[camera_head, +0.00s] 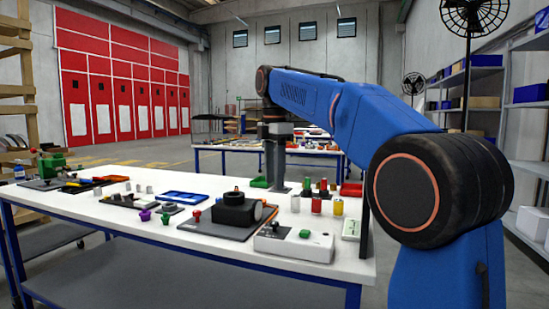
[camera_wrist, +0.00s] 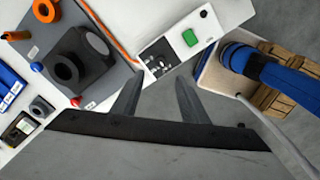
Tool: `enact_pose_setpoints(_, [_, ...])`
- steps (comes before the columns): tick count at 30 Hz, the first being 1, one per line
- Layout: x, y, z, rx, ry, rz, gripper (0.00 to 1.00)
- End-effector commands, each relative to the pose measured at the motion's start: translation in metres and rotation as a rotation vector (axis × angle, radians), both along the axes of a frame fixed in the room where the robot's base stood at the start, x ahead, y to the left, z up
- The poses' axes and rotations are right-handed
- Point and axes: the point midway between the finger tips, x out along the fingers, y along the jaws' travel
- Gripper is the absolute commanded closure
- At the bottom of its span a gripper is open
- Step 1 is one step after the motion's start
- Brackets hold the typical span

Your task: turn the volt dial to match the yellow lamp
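My gripper (camera_wrist: 158,88) is open in the wrist view, its two dark fingers apart with nothing between them. A white box (camera_wrist: 208,28) with a green button (camera_wrist: 190,37) lies beyond the fingertips, apart from them. In the head view the white box (camera_head: 272,246) is at the table's front right, with the green button (camera_head: 304,234) on top. A small yellow-topped cylinder (camera_head: 338,206), possibly the yellow lamp, stands behind it, beside a red one (camera_head: 316,205). I cannot make out which part is the volt dial or its setting.
A black block with a round top (camera_head: 236,211) sits on a dark mat left of the white box; it also shows in the wrist view (camera_wrist: 78,62). An orange cable (camera_wrist: 110,32) runs beside it. Small coloured parts and a blue tray (camera_head: 183,197) crowd the white table (camera_head: 190,240).

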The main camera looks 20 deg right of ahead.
Motion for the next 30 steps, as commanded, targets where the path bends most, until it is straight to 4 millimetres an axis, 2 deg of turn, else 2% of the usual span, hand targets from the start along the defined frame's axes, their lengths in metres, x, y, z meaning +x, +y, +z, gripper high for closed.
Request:
enact_pose_setpoints(1, [0.001,0.0,0.01,0.001,-0.003,0.0,0.6])
enact_pose_setpoints(6, [0.001,0.0,0.035,0.0,-0.002,0.0,0.6])
enact_pose_setpoints(12, [0.0,0.0,0.05,0.0,-0.001,0.0,0.6])
enact_pose_setpoints(25, [-0.001,-0.001,0.052,0.0,-0.002,-0.005,0.6])
enact_pose_setpoints(30, [-0.018,-0.006,0.045,0.004,-0.023,-0.091,0.6])
